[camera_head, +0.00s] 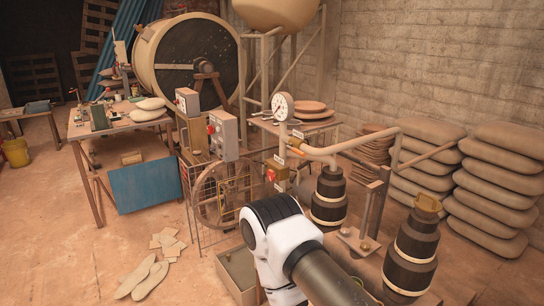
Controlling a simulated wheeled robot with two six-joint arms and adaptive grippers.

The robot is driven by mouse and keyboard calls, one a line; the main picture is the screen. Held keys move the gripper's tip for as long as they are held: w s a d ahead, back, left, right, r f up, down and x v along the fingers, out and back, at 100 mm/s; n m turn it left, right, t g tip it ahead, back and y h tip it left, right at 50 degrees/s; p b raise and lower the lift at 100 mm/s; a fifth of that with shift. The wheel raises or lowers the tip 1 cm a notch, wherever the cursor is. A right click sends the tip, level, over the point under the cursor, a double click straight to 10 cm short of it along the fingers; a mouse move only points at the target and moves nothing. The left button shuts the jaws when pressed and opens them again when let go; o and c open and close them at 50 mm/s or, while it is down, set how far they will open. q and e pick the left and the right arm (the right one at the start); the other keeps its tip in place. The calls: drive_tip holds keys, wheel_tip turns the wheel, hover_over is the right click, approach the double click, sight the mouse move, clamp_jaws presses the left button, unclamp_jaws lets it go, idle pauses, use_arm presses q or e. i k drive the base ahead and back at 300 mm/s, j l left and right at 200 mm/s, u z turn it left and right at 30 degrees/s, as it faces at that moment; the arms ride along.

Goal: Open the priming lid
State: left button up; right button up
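What looks like the priming lid is a brass-coloured cap (428,203) on top of the black stepped pump body (411,252) at the right. It looks seated on top, but I cannot tell for sure whether it is closed. A second black stepped body (329,197) stands further left, under the cream pipe. A white and dark link of one of my arms crosses the lower middle of the view, in front of the pump area. Neither of my grippers shows.
A cream pipe with a pressure gauge (282,106) runs above the pumps. A metal post (373,205) stands between the two black bodies. Stacked sacks (497,190) are at the right. A grey control box (223,134) and wire guard stand left. Open floor lies at the lower left.

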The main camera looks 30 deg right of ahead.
sight(428, 203)
drive_tip(key=i+z, duration=0.35)
drive_tip(key=i+j+z, duration=0.35)
drive_tip(key=i, duration=0.2)
drive_tip(key=i+j+z, duration=0.15)
drive_tip(key=i+z, duration=0.2)
drive_tip(key=i, duration=0.1)
